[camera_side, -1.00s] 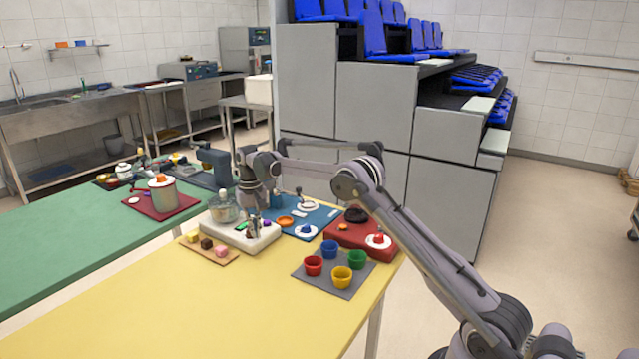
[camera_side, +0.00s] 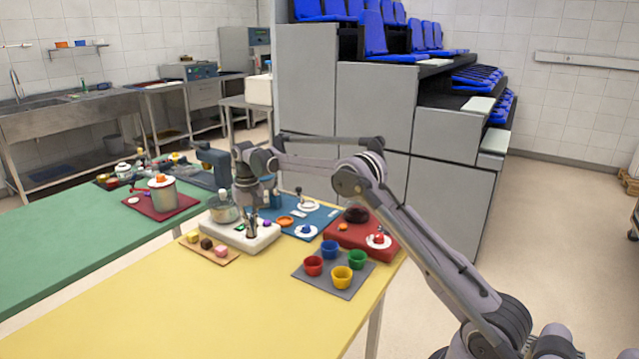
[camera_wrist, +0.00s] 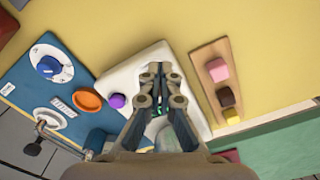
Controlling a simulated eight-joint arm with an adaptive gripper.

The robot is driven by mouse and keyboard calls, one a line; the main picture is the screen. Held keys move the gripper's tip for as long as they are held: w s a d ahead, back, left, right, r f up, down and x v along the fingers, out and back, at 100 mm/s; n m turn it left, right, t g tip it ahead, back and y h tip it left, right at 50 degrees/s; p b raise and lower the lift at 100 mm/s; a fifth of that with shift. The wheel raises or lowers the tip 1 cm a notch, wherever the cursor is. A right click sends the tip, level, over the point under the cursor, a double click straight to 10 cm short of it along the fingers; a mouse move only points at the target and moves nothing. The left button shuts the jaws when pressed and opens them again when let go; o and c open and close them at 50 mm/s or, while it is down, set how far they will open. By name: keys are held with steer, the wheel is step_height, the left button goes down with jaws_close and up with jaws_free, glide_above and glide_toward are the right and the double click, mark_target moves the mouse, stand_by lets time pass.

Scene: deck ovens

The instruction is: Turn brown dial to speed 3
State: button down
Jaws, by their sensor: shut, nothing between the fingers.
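The white appliance base (camera_side: 222,235) stands on the yellow table with a clear bowl (camera_side: 222,211) at its left end. It carries a purple knob (camera_side: 267,223) and a green patch (camera_side: 237,227). My gripper (camera_side: 252,234) points down over the front of this base, fingers together and empty. In the wrist view my gripper (camera_wrist: 160,73) covers the middle of the white base (camera_wrist: 118,78), with the purple knob (camera_wrist: 117,101) to its left. I cannot clearly pick out a brown dial; the fingers hide part of the base. Contact cannot be judged.
A wooden board (camera_side: 205,249) with small coloured cubes lies in front-left of the base. A blue board (camera_side: 322,217) with dials and a red box (camera_side: 350,237) are to the right. Coloured cups stand on a grey mat (camera_side: 312,284). The yellow table's front is clear.

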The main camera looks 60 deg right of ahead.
steer(key=shift+r, duration=2.3)
steer(key=shift+r, duration=0.1)
steer(key=s+a+r+n+t, duration=0.3)
steer(key=s+a+r+t, duration=0.1)
steer(key=s+a+r, duration=0.75)
steer(key=s+a+f+n+t, duration=0.1)
steer(key=s+a+f, duration=0.1)
steer(key=s, duration=0.8)
steer(key=s+a+f+n+t, duration=0.2)
steer(key=s+f, duration=0.2)
steer(key=s, duration=0.7)
steer(key=shift+s+a+f, duration=0.3)
steer(key=shift+f, duration=0.05)
